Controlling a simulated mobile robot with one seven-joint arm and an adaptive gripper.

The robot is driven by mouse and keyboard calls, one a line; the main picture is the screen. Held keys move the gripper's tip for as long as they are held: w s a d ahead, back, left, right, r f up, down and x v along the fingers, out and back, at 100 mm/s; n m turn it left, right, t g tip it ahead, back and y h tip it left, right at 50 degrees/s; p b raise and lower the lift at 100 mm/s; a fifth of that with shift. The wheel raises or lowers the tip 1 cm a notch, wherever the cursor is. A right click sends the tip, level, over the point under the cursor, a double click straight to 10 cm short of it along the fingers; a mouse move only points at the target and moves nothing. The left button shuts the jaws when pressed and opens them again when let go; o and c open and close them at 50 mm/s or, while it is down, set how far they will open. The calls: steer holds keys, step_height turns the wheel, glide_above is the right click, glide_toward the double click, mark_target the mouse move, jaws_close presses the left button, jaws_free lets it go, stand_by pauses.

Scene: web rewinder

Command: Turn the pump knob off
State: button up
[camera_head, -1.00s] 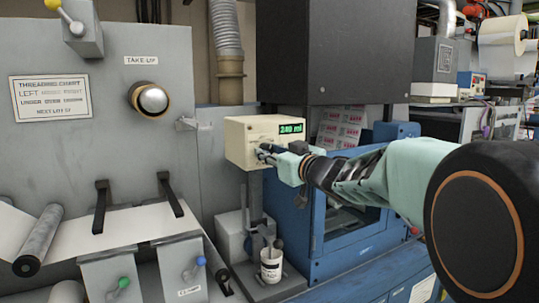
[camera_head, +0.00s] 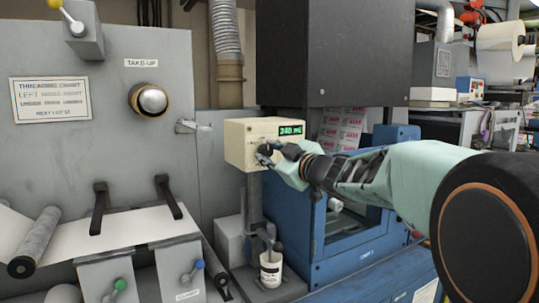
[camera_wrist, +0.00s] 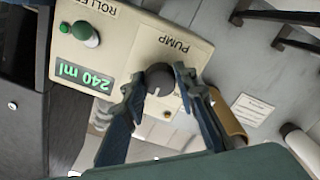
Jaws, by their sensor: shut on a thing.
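The pump box (camera_head: 240,140) is cream-coloured, with a green display (camera_head: 291,130) reading 240 ml. In the wrist view, its panel (camera_wrist: 120,40) carries the word PUMP beside a dark round pump knob (camera_wrist: 159,77). My gripper (camera_head: 266,153) is at the front of the box, and its two fingers are closed on opposite sides of the knob. In the wrist view, a small light mark shows near the knob's lower edge; its exact setting is hard to read. In the head view my fingers hide most of the knob.
A green knob (camera_wrist: 85,33) sits on the same panel by a ROLLER label. A white cup (camera_head: 271,268) stands below the box. A blue machine frame (camera_head: 330,245) is under my arm, and a dark cabinet (camera_head: 335,55) is above it.

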steer(key=o, duration=1.2)
steer(key=shift+c, duration=0.2)
steer(key=v, duration=0.7)
steer(key=shift+s+d, duration=0.15)
steer(key=shift+s, duration=0.05)
steer(key=shift+d, duration=0.1)
